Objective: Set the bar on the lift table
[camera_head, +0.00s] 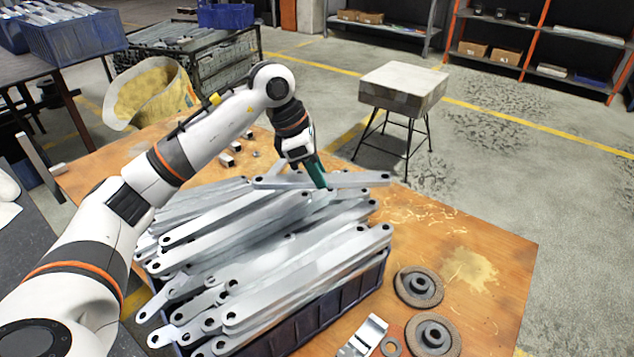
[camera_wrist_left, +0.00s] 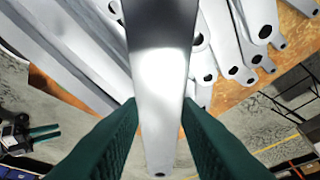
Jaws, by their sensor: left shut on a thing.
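My left gripper (camera_head: 315,172) is over the far side of a heap of grey metal bars. It is shut on one bar (camera_wrist_left: 160,125), which lies between the green fingers in the left wrist view. I cannot tell whether the held bar touches the bars below it. A square-topped stand (camera_head: 403,88) with thin black legs, likely the lift table, stands beyond the bench; its top looks bare. My right gripper (camera_wrist_left: 42,132) shows small in the left wrist view, its green fingers apart and empty; it is outside the head view.
The other bars (camera_head: 290,245) fill and overhang a dark blue crate (camera_head: 335,312) on the wooden bench (camera_head: 480,265). Grinding discs (camera_head: 419,287) and a small bracket (camera_head: 364,338) lie to its right. Open floor surrounds the stand.

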